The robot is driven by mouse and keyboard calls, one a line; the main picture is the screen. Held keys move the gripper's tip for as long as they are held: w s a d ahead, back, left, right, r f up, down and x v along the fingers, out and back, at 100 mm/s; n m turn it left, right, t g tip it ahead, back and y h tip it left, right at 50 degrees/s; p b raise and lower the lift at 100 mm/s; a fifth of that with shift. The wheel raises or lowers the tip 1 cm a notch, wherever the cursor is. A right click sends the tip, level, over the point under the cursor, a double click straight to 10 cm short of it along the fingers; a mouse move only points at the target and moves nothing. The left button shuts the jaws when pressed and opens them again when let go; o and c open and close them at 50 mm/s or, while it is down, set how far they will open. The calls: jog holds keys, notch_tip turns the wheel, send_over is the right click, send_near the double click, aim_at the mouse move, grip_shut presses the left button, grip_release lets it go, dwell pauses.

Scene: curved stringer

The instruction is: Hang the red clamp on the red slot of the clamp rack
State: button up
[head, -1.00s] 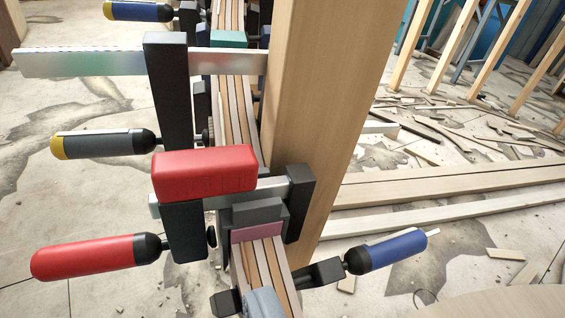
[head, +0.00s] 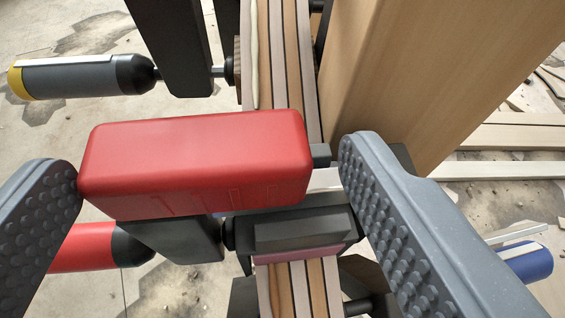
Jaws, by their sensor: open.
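The red clamp (head: 195,160) is fastened across the curved laminated wood strips, its red block facing me and its red handle (head: 85,248) pointing left. My gripper (head: 210,170) is open, with one grey studded finger on each side of the red block. The left finger is very close to the block's left end, and I cannot tell if it touches. The right finger is apart from the block's right end. The right finger hides part of the clamp's dark far jaw. The clamp rack is not in view.
A grey-handled clamp with a yellow end (head: 80,75) sits just beyond on the same strips (head: 280,60). A thick wooden post (head: 420,80) stands behind to the right. A blue-handled clamp (head: 527,262) shows at right, partly behind my finger.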

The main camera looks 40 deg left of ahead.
aim_at(203, 133)
jog(key=b+x, duration=0.2)
jog(key=x, duration=0.3)
jog(key=shift+s+a+f, duration=0.1)
jog(key=shift+s+a, duration=0.05)
jog(key=shift+a, duration=0.05)
jog(key=c, duration=1.3)
